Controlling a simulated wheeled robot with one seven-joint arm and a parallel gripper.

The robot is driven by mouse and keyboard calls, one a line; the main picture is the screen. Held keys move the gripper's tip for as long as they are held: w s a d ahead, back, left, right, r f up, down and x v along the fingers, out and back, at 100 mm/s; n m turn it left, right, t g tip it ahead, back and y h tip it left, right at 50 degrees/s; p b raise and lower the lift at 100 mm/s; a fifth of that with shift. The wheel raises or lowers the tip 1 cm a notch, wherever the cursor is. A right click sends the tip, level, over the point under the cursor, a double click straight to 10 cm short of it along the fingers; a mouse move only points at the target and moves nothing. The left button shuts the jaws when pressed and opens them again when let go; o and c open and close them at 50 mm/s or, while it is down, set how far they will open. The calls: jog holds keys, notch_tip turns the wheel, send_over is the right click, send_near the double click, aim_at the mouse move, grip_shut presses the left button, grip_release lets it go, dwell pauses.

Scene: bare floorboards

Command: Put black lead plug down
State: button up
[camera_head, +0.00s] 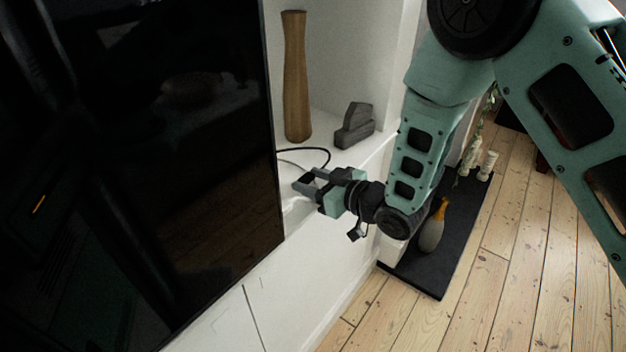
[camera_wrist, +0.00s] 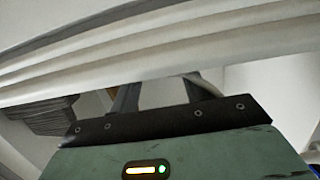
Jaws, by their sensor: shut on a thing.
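My gripper (camera_head: 309,181) is low over the white shelf, beside the right edge of the big dark screen. It is shut on the black lead plug, which is mostly hidden between the fingers. A thin black lead (camera_head: 312,149) curves over the shelf from behind the screen towards my gripper. In the wrist view my gripper's two fingers (camera_wrist: 158,92) reach up behind a pale ridged band that crosses the picture and covers part of the view. The plug cannot be made out there.
The dark screen (camera_head: 190,150) stands close on the left. A tall wooden vase (camera_head: 296,75) and a grey stone-like ornament (camera_head: 355,126) stand on the white shelf (camera_head: 318,128) behind my gripper. A bottle-shaped vase (camera_head: 432,230) stands on a black floor slab (camera_head: 452,248) at right.

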jog(key=shift+f, duration=0.2)
jog(key=o, duration=0.9)
jog(key=shift+o, duration=0.2)
jog(key=shift+r, duration=0.15)
jog(key=shift+d+r, duration=0.1)
jog(key=shift+r, duration=0.05)
jog(key=b+v, duration=0.2)
jog(key=v, duration=1)
jog(key=s+d+r+g+h, duration=0.1)
jog(key=s+r+g+h, duration=0.1)
jog(key=s, duration=0.5)
jog(key=s+d+r+m+g+h, duration=0.1)
jog(key=s+g+h, duration=0.3)
jog(key=s, duration=0.4)
jog(key=s+d+r+m+g+h, duration=0.1)
jog(key=s+d+r+g+h, duration=0.1)
jog(key=s, duration=0.5)
jog(key=r+g+h, duration=0.1)
jog(key=g+h, duration=0.1)
jog(key=h, duration=0.1)
jog(key=shift+s+d+r, duration=0.15)
jog(key=shift+s+d, duration=0.15)
jog(key=shift+d, duration=0.05)
